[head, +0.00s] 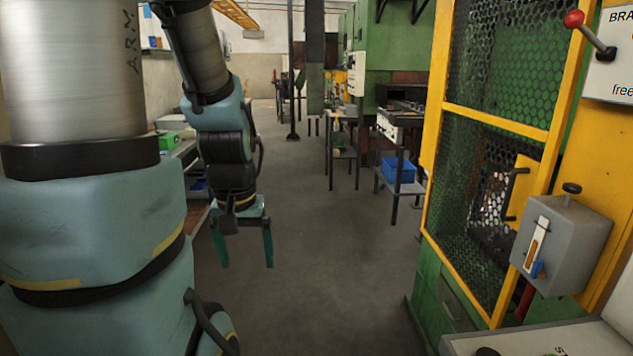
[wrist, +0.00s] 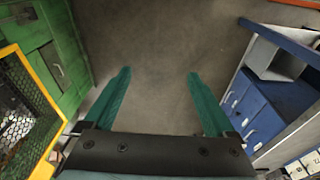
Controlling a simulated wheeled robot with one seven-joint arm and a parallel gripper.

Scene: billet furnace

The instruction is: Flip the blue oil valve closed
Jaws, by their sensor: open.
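A small blue handle (head: 537,268) sits at the lower end of a pale slot on the front of a grey box (head: 575,236), at the right of the head view. It may be the blue oil valve; no label on it is readable. The box is beside a yellow-framed mesh guard. My gripper (head: 243,252) hangs over the aisle left of centre, fingers pointing down, open and empty, well to the left of the box. In the wrist view my gripper (wrist: 159,78) has both fingers apart over bare floor. No blue handle shows there.
The yellow-framed mesh guard (head: 431,185) stands between the aisle and the machine. A red-knobbed lever (head: 590,35) is at upper right. A pale panel (head: 560,340) fills the lower right corner. A blue drawer cabinet (wrist: 255,110) stands right in the wrist view. The aisle floor (head: 320,260) is clear.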

